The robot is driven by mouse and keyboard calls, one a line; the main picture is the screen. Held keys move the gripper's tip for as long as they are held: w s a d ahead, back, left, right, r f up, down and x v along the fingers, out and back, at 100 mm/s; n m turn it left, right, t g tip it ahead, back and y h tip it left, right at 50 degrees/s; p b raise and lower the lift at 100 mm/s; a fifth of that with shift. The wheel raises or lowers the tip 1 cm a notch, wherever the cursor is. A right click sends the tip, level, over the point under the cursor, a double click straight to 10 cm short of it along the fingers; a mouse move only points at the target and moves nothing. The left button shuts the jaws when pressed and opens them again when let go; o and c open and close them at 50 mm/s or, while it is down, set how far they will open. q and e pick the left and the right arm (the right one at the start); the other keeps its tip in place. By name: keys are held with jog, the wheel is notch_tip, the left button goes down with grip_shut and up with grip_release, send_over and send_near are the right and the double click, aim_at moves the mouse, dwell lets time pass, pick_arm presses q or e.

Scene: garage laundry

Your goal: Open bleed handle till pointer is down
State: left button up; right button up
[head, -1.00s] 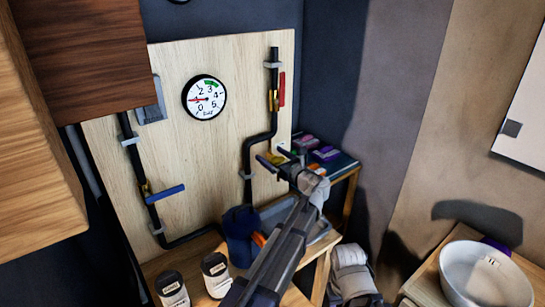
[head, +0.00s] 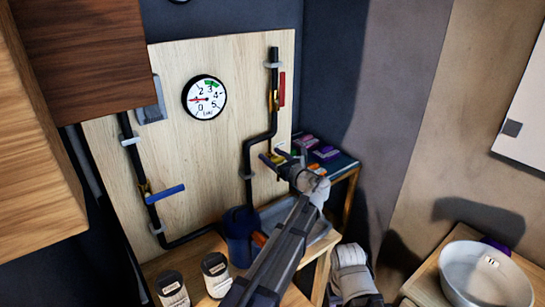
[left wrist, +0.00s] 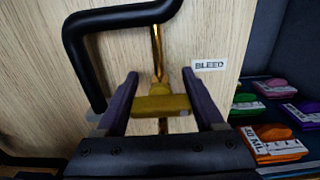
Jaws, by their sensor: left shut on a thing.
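The bleed handle (left wrist: 160,105) is a short yellow bar on a brass stem beside a black pipe. It lies crosswise between the fingers of my left gripper (left wrist: 160,76) in the left wrist view. The gripper is shut on it. In the head view my left gripper (head: 275,157) reaches the lower right of the wooden board and partly hides the handle. A white label (left wrist: 209,64) reading BLEED is right of the stem. The round gauge (head: 205,98) has its red pointer lying toward the left, at the low side of the scale. My right gripper is not in view.
A red-handled valve (head: 282,90) is higher on the right pipe, and a blue-handled valve (head: 165,194) is on the left pipe. A blue jug (head: 240,235) and two labelled jars (head: 215,275) stand below. Coloured boxes (left wrist: 272,143) are right of the board.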

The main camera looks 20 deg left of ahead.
aim_at(279, 162)
pick_arm(q)
jog(key=shift+n, duration=0.4)
jog(key=n, duration=0.5)
jog(key=shift+s+a+n, duration=0.1)
jog(key=shift+n, duration=0.6)
jog(key=o, duration=1.4)
jog(key=shift+v, duration=3.95)
